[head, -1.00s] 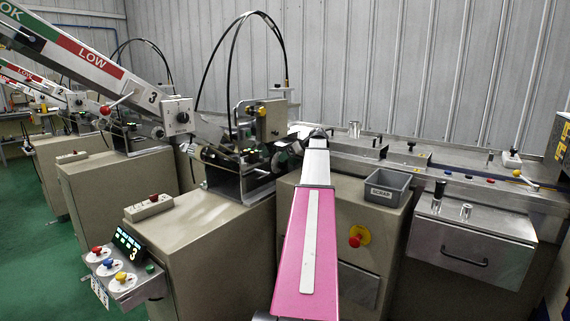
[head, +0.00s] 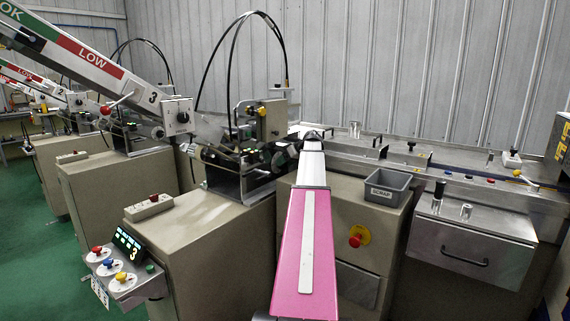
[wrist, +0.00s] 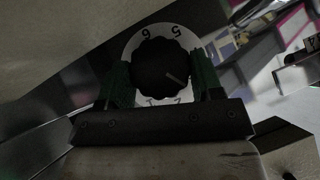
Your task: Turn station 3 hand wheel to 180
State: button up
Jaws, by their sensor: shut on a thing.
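In the wrist view a round black ribbed knob (wrist: 160,65), which looks like the hand wheel, sits on a pale dial (wrist: 133,45) with black numerals. I read 6 and 5 above the knob and 1 and 2 below it; the others are hidden. A light line on the knob points to the lower right. The green-padded fingers of my gripper (wrist: 162,82) are shut on the knob, one on each side. In the head view, my pink and white arm reaches to the station 3 machine (head: 240,150), and my gripper and the knob cannot be made out.
A control panel (head: 122,277) with coloured knobs and a display reading 3 stands at lower left. A grey scrap bin (head: 388,188) and a red emergency button (head: 355,241) are right of my arm. A sloped chute (head: 95,62) marked LOW rises at upper left.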

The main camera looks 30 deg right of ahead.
jog(key=shift+a+n+t+h, duration=0.1)
jog(key=shift+n+t+h, duration=0.25)
jog(key=shift+h, duration=0.45)
jog(key=o, duration=0.9)
jog(key=shift+o, duration=0.2)
jog(key=shift+r, duration=0.1)
jog(key=v, duration=1)
jog(key=shift+s+r, duration=0.2)
jog(key=shift+r, duration=0.05)
